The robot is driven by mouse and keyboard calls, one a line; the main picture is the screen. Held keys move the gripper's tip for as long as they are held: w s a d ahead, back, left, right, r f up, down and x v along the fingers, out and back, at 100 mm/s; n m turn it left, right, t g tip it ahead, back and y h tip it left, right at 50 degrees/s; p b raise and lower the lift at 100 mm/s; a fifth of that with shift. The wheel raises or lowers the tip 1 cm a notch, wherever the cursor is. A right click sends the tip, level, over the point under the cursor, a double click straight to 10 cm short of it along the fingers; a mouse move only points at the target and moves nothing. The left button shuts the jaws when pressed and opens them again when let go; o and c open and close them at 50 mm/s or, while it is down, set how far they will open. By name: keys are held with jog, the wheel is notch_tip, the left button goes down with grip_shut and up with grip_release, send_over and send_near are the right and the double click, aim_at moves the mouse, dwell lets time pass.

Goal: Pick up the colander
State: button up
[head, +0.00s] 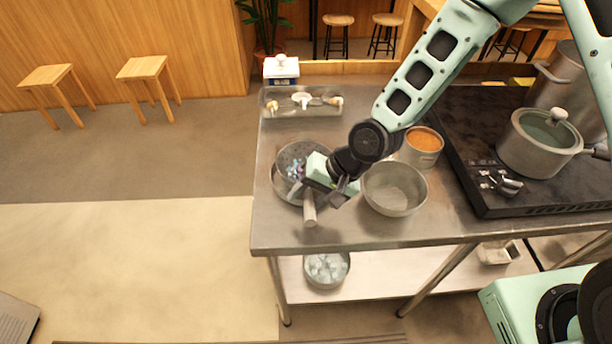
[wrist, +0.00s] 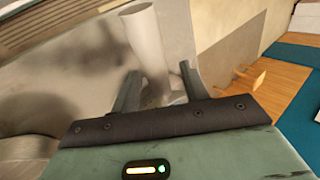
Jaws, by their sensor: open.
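The colander (head: 310,211) appears to be the round grey metal vessel at the left of the steel table, with a thick cylindrical handle pointing toward the table's front edge. Small bluish and purple bits show inside it. My gripper (head: 328,190) is over its right front side, close to the handle, and hides part of the rim. In the wrist view, the pale cylindrical handle (wrist: 145,38) rises between and beyond the two spread fingers of my gripper (wrist: 158,84). The jaws are open; whether a finger touches the handle I cannot tell.
A plain metal bowl (head: 395,205) stands just right of my gripper. A pot with orange contents (head: 423,143) is behind it. A lidded pot (head: 535,155) sits on the black stove (head: 480,190). A tray (head: 270,107) lies at the back left. The table's front edge is near.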

grip_shut()
notch_tip(320, 180, up, 10)
jog(key=shift+b, duration=0.4)
dwell(0.3)
